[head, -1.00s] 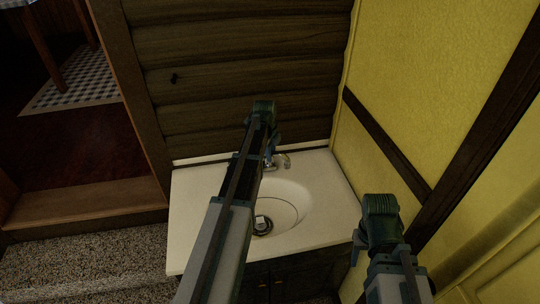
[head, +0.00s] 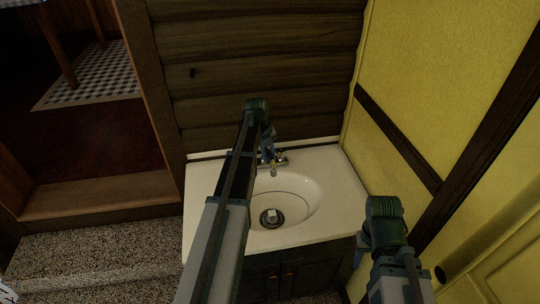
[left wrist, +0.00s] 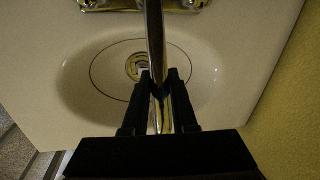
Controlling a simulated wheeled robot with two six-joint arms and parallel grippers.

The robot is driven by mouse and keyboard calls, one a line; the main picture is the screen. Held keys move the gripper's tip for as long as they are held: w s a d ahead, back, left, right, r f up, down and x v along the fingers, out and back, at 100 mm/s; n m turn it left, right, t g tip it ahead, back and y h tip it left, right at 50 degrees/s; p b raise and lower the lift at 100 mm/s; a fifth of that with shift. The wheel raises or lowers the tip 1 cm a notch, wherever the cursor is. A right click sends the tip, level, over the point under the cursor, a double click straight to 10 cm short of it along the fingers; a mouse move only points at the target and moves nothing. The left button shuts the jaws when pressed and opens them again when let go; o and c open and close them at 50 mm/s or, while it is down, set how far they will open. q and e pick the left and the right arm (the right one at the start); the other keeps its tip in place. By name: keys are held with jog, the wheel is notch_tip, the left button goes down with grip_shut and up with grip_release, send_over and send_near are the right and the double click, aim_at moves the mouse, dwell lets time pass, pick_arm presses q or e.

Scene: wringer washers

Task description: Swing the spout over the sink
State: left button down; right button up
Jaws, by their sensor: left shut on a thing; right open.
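The chrome spout (head: 273,171) stands at the back of the white sink (head: 300,208) in the head view. It points forward, with its end over the back part of the basin. In the left wrist view the spout (left wrist: 154,40) runs down the middle, across the basin and past the drain (left wrist: 134,68). My left gripper (head: 268,153) is shut on the spout, with one dark finger on each side of it (left wrist: 159,82). My left arm covers the left part of the sink in the head view. My right gripper (head: 361,246) is open and empty, beside the counter's front right corner.
A yellow wall (head: 420,80) stands close on the right, and a brown plank wall (head: 260,50) is behind the sink. A dark cabinet (head: 300,275) is under the counter. A wooden step (head: 100,195) and speckled floor lie to the left.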

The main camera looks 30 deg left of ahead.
pick_arm(q)
jog(key=shift+s+a+m, duration=0.15)
jog(key=shift+a+m, duration=0.05)
jog(key=shift+m, duration=0.1)
jog(key=c, duration=0.7)
grip_release()
notch_tip(320, 180, up, 14)
jog(key=s+a+p, duration=0.1)
jog(key=a+p, duration=0.1)
jog(key=p, duration=1.1)
jog(key=shift+s+f+p, duration=0.2)
jog(key=shift+s+p, duration=0.1)
jog(key=shift+d, duration=0.1)
